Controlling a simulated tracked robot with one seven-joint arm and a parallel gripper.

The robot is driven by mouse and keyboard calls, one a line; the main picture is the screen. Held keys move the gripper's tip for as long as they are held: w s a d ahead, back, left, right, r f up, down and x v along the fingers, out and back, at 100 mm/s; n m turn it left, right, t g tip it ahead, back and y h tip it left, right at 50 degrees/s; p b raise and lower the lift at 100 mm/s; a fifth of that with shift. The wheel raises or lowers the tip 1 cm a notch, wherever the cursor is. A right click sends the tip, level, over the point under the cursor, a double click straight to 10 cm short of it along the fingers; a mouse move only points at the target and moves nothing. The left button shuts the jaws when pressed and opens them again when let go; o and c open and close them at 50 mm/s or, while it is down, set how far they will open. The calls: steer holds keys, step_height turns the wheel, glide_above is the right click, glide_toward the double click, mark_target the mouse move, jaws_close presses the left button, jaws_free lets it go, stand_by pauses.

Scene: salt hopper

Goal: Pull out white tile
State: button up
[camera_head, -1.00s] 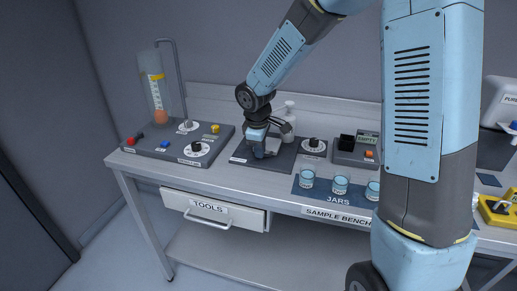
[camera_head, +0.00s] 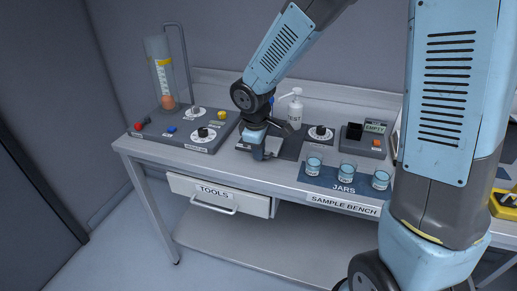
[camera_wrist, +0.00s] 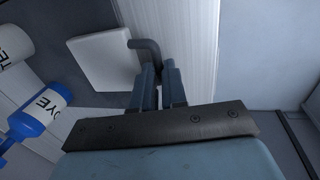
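The white tile (camera_wrist: 100,58) shows in the wrist view as a pale square plate, ahead and left of my fingers. My gripper (camera_wrist: 158,88) has its two fingers close together around a dark bent rod (camera_wrist: 150,48). The rod's bent end points left and lies at or over the tile's right edge; I cannot tell whether it touches. The tile is not clear there.
A blue DYE bottle (camera_wrist: 38,112) and a white TEST bottle (camera_head: 295,110) stand near. A control panel (camera_head: 182,133) with a tube is left. Several jars (camera_head: 347,172) are right. The TOOLS drawer (camera_head: 220,194) is below the bench top.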

steer(key=o, duration=0.4)
steer(key=shift+w+a+r, duration=0.15)
steer(key=shift+a, duration=0.15)
steer(key=shift+d, duration=0.25)
steer(key=s+r, duration=0.1)
steer(key=r, duration=0.7)
steer(key=s+a+r, duration=0.1)
steer(key=r, duration=0.4)
steer(key=shift+s+r, duration=0.1)
steer(key=shift+s, duration=0.25)
steer(key=shift+d, duration=0.1)
steer(key=s+d+r+m+t, duration=0.1)
steer(key=s+d+r+m, duration=0.1)
steer(key=s+d+m, duration=0.2)
steer(key=s+d+r+m+t, duration=0.1)
steer(key=s+d+r+m, duration=0.2)
steer(key=d, duration=0.8)
steer(key=s+d+r+m+t, duration=0.1)
steer(key=s+d+r+m, duration=0.2)
steer(key=s+d+m, duration=0.4)
steer(key=shift+s+d+t+y, duration=0.2)
steer(key=shift+s+t+y, duration=0.15)
steer(key=shift+s, duration=0.5)
